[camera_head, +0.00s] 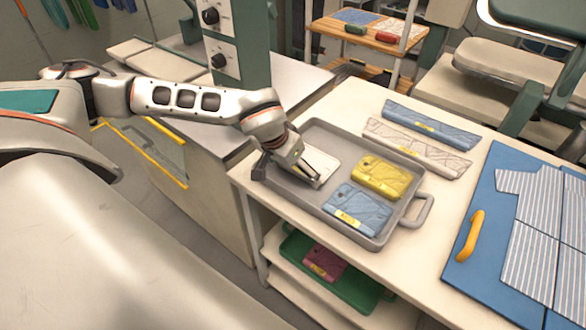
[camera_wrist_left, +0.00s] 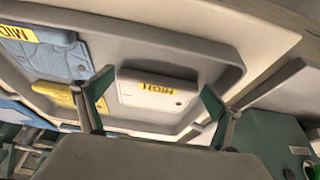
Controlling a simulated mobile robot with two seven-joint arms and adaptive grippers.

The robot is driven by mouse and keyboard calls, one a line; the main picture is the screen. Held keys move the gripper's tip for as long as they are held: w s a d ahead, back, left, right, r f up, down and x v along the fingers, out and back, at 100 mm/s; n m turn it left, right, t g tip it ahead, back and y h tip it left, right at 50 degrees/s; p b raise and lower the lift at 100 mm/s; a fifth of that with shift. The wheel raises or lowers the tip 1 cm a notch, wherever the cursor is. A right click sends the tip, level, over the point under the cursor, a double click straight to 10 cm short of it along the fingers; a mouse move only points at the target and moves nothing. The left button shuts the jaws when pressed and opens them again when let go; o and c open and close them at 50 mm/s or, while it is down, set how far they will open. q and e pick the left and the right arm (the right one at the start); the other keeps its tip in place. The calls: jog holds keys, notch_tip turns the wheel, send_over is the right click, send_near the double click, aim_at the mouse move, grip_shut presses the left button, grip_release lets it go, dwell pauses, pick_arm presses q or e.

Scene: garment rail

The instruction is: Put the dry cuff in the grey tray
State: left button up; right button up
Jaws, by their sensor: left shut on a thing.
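The grey tray (camera_head: 299,207) sits on the pale table; its rim also shows in the left wrist view (camera_wrist_left: 205,50). A white flat cuff (camera_head: 322,164) with a yellow label lies at the tray's left end, partly hidden by my left gripper (camera_head: 308,178). The gripper is shut on this white cuff, which shows between the fingers in the wrist view (camera_wrist_left: 155,92). A yellow piece (camera_head: 381,176) and a blue piece (camera_head: 358,209), both labelled, lie in the same tray. I cannot read which label says dry. My right gripper is out of view.
A long blue piece (camera_head: 432,125) and a long pale patterned piece (camera_head: 416,147) lie behind the tray. A blue board (camera_head: 478,197) with a yellow handle (camera_head: 470,236) lies to the right. A green tray (camera_head: 345,283) holds a maroon piece (camera_head: 325,263) on the lower shelf.

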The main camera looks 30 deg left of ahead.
pick_arm(q)
jog(key=o, duration=0.8)
jog(key=shift+f, duration=0.1)
jog(key=shift+r, duration=0.2)
jog(key=v, duration=1.2)
